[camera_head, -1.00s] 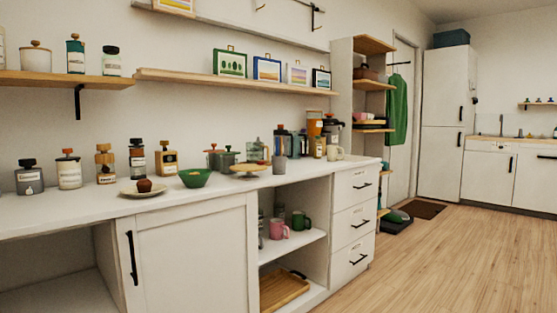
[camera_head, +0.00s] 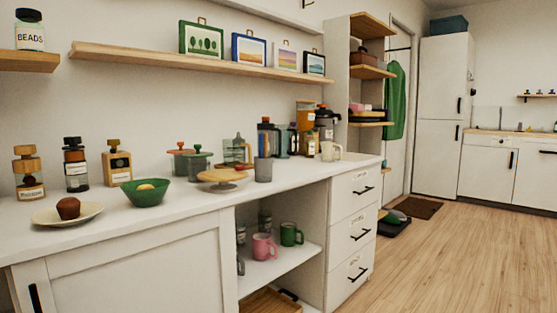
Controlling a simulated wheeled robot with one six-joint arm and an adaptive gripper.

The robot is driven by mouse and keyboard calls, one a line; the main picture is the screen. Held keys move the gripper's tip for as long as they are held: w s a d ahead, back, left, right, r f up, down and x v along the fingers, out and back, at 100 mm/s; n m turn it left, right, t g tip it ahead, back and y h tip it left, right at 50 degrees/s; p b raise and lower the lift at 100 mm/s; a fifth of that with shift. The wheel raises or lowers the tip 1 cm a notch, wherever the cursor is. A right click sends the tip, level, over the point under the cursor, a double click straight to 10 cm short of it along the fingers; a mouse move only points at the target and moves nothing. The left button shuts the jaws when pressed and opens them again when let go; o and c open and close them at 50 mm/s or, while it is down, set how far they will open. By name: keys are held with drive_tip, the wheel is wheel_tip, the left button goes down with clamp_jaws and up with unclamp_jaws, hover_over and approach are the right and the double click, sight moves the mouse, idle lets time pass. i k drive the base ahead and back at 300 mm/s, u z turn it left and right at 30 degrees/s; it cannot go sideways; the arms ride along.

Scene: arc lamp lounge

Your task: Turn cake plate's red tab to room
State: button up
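A round tan cake plate (camera_head: 222,177) on a low foot stands on the white counter, right of a green bowl. A small reddish spot shows near its right rear rim; it is too small to tell if this is the red tab. A second, pale flat plate (camera_head: 88,214) with a brown muffin (camera_head: 68,208) lies farther left on the counter. My gripper is not in view.
The green bowl (camera_head: 147,193) is close to the cake plate's left and a grey cup (camera_head: 263,170) close to its right. Lidded pots (camera_head: 198,166) and a glass pitcher (camera_head: 237,151) stand behind. The wood floor (camera_head: 465,265) at right is clear.

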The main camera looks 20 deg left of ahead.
sight(238, 173)
drive_tip(key=i, duration=0.65)
drive_tip(key=u, duration=0.85)
drive_tip(key=i, duration=0.6)
drive_tip(key=u, duration=0.7)
